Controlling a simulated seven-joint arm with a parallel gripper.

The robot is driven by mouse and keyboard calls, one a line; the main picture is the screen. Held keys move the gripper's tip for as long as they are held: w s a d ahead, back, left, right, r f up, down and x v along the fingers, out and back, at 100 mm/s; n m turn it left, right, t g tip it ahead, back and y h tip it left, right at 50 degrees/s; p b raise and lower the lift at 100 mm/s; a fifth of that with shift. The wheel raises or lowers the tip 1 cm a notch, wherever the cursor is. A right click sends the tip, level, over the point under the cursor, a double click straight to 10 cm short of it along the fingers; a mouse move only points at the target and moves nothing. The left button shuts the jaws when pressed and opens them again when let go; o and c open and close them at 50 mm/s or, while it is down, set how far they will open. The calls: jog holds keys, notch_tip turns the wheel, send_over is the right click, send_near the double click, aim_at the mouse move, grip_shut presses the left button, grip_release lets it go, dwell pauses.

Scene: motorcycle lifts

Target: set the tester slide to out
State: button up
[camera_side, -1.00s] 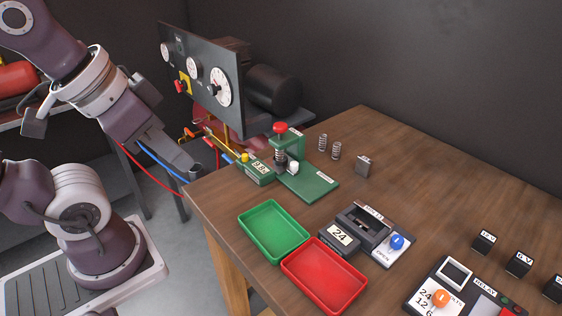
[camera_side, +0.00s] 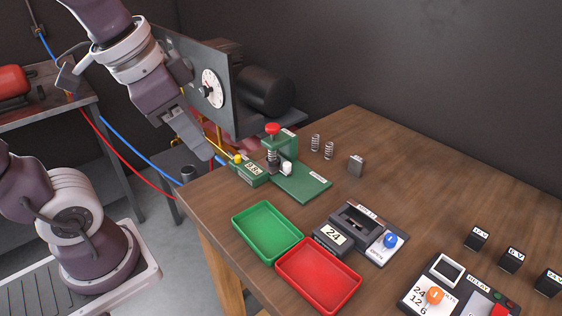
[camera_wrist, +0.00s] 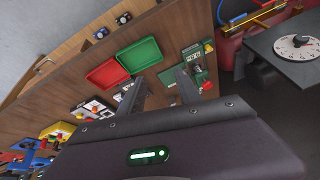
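A green bench tester (camera_side: 305,188) stands near the table's far left edge in the side view. It has a red knob on top, a spring under it, a white knob on its base and a small readout box (camera_side: 249,172) with a yellow knob. I cannot tell which part is the slide or read its setting. In the wrist view the tester (camera_wrist: 193,51) lies just beyond the right finger. My gripper (camera_side: 208,155) is left of the tester, above the table's edge and apart from it. The wrist view shows my gripper's (camera_wrist: 160,80) fingers spread with nothing between them.
A green tray (camera_side: 267,232) and a red tray (camera_side: 318,276) lie in front. A black unit (camera_side: 335,235) reading 24 has a blue knob (camera_side: 390,240). Two springs (camera_side: 322,147) and a small grey block (camera_side: 355,165) stand behind. A dark gauge panel (camera_side: 213,85) rises behind my arm.

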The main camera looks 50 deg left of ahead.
jog(key=w+a+f+m+g, duration=0.2)
jog(key=w+m, duration=0.3)
jog(key=w, duration=0.7)
jog(key=m+g, duration=0.3)
jog(key=m, duration=0.4)
send_over(289, 164)
jog(key=f, duration=1)
jog(key=shift+s, duration=0.2)
notch_tip(289, 164, down, 7)
jog(key=shift+w+r, duration=0.1)
jog(key=shift+r, duration=0.05)
jog(key=shift+f, duration=0.4)
jog(key=shift+c, duration=0.2)
jog(key=shift+a, duration=0.1)
grip_shut()
